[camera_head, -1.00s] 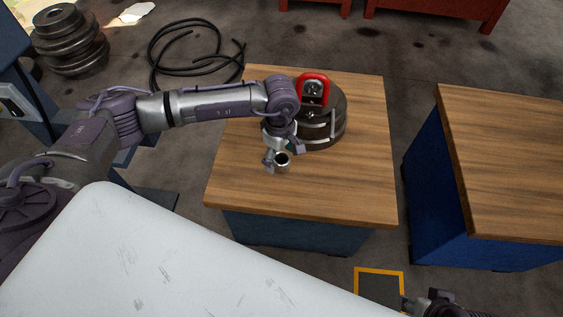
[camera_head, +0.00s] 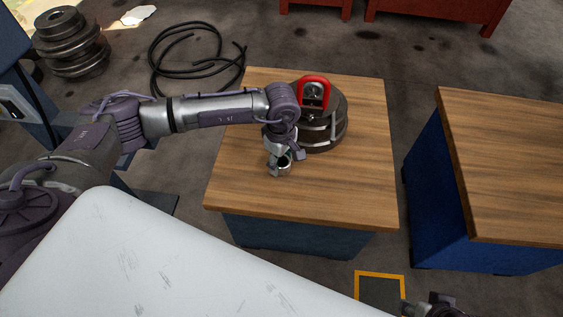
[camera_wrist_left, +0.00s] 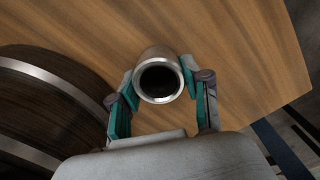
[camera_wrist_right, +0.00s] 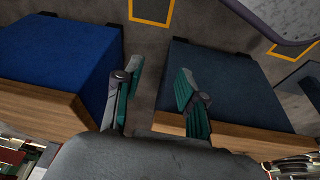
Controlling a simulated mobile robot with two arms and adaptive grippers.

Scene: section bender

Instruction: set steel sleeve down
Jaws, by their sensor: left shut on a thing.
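The steel sleeve (camera_head: 284,168) is a short, shiny hollow cylinder over the wooden top of the middle bench (camera_head: 340,195). My left gripper (camera_head: 280,160) is shut on it, just in front of the dark round stack. In the left wrist view the sleeve (camera_wrist_left: 158,78) sits between the two teal-padded fingers (camera_wrist_left: 160,95), its open end facing the camera. I cannot tell whether its base touches the wood. My right gripper (camera_wrist_right: 155,95) is open and empty in the right wrist view, low beside the benches; in the head view it is at the bottom right edge.
A dark round stack (camera_head: 330,128) with a red handle (camera_head: 315,92) stands right behind the sleeve. Another wood-topped bench (camera_head: 510,165) is at the right. Black cable (camera_head: 190,60) and stacked rollers (camera_head: 70,45) lie on the floor. The front of the middle bench top is clear.

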